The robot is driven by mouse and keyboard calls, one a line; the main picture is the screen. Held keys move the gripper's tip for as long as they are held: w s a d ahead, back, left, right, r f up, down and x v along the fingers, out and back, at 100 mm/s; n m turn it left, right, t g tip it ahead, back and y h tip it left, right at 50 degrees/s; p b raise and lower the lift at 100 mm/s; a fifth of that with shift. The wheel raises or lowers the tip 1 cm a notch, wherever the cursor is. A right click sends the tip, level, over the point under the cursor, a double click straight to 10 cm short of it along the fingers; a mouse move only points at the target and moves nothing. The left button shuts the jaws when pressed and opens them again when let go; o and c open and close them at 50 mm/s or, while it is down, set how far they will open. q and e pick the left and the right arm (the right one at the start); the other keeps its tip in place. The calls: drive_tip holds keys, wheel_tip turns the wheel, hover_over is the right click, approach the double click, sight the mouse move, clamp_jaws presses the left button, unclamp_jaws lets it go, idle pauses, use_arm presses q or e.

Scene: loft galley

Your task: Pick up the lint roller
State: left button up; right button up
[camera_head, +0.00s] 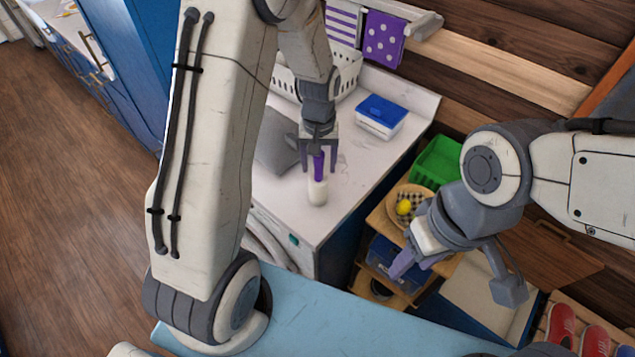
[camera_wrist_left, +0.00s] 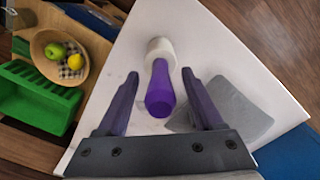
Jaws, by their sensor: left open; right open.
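The lint roller (camera_head: 318,184) has a purple handle and a white roll. It stands upright on the white counter (camera_head: 292,215), roll down. My left gripper (camera_head: 319,168) is open above it, with its fingers on either side of the purple handle. In the left wrist view the lint roller (camera_wrist_left: 160,85) shows between the two open fingers of the left gripper (camera_wrist_left: 160,82), with gaps on both sides. My right gripper (camera_head: 445,275) is open and empty, apart from the counter, at the right.
A grey flat item (camera_head: 275,145) lies beside the roller. A blue-lidded box (camera_head: 381,115) and a white basket (camera_head: 347,75) stand farther back. A wooden bowl with fruit (camera_wrist_left: 45,50) and a green bin (camera_wrist_left: 38,98) are off the counter.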

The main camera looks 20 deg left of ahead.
use_arm(q)
clamp_jaws()
idle(1.3)
